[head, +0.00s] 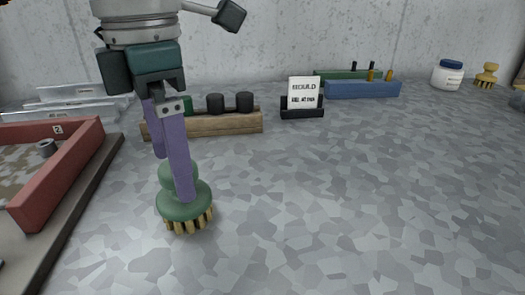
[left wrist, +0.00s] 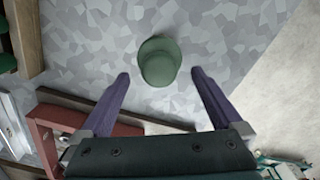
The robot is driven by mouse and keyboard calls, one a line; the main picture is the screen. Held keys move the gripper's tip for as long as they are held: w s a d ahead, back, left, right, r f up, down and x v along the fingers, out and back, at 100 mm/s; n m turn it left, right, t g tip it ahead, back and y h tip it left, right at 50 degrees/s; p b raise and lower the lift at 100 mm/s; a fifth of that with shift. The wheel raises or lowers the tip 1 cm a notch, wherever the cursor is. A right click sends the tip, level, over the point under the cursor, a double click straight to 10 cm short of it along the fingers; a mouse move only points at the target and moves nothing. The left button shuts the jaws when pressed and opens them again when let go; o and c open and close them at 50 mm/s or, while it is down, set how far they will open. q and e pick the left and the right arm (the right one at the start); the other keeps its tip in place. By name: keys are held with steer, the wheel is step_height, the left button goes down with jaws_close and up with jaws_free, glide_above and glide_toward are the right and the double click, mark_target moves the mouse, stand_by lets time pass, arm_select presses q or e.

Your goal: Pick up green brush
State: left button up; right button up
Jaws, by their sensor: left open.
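The green brush (head: 183,204) stands upright on the grey speckled surface in the head view, its tan bristles down and its rounded green handle up. In the left wrist view the green brush (left wrist: 158,62) shows from above, just beyond and between the fingertips. My left gripper (head: 172,176) is open, with its purple fingers pointing down around the brush handle in the head view. One finger hides part of the handle. The left gripper (left wrist: 160,75) shows a gap on both sides of the brush in the left wrist view. My right gripper is not in view.
A red-walled tray (head: 75,165) lies to the left. A wooden block (head: 225,123) with dark knobs stands behind the brush. A small sign (head: 303,93), a blue block (head: 362,89), a white jar (head: 447,75) and a yellow brush (head: 487,74) stand farther back. The right foreground is clear.

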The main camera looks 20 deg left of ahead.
arm_select(q)
step_height(320, 180, down, 6)
steer(key=shift+w+d+f, duration=0.1)
steer(key=shift+w+f, duration=0.05)
steer(key=shift+c, duration=0.2)
steer(key=c, duration=1.2)
step_height(320, 180, up, 20)
steer(key=shift+r+p, duration=0.1)
steer(key=shift+p, duration=0.95)
